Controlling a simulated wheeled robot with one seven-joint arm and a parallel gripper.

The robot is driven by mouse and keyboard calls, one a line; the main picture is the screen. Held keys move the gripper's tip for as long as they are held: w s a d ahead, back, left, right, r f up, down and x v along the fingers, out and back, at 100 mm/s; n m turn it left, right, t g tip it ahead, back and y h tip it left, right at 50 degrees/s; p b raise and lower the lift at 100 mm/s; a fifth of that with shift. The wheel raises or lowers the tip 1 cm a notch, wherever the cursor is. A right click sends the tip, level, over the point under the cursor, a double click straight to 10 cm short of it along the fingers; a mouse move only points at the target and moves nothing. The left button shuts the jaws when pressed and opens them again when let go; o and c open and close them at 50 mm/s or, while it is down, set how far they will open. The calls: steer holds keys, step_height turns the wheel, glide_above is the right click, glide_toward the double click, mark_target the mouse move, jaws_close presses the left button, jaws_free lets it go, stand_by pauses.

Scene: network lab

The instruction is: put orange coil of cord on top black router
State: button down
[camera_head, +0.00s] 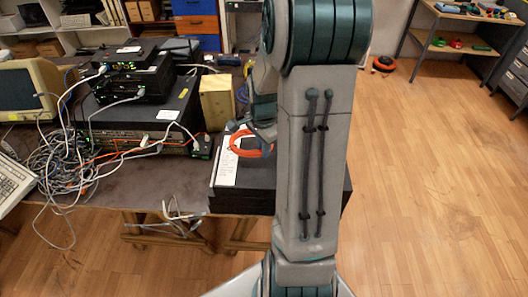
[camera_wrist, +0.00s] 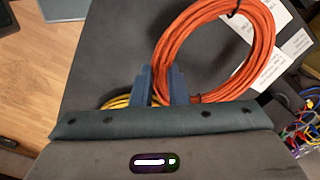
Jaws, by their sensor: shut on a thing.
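The orange coil of cord (camera_head: 250,143) is held by my gripper (camera_head: 262,133), above a large flat black box at the table's right end. In the wrist view the coil (camera_wrist: 268,45) is a ring with a dark tie. It passes between the two blue fingers (camera_wrist: 161,86), which are shut on its near left side. I cannot tell if the coil touches the box. A stack of black network devices stands to the left in the head view. Its top black router (camera_head: 122,60) has a small white label on top and cables at its front.
The black box (camera_head: 240,198) carries white paper labels (camera_head: 227,165). A wooden block (camera_head: 217,102) stands between it and the stack. Tangled grey cables (camera_head: 70,155), a monitor (camera_head: 28,92) and a keyboard (camera_head: 12,182) fill the left. Yellow cord (camera_wrist: 117,102) shows behind the fingers.

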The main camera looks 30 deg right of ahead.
step_height(320, 180, down, 3)
steer(key=shift+r, duration=0.1)
steer(key=shift+f, duration=0.2)
steer(key=shift+f, duration=0.15)
steer(key=c, duration=1.4)
jaws_free()
steer(key=shift+c, duration=0.2)
steer(key=shift+s, duration=0.1)
steer(key=shift+r, duration=0.2)
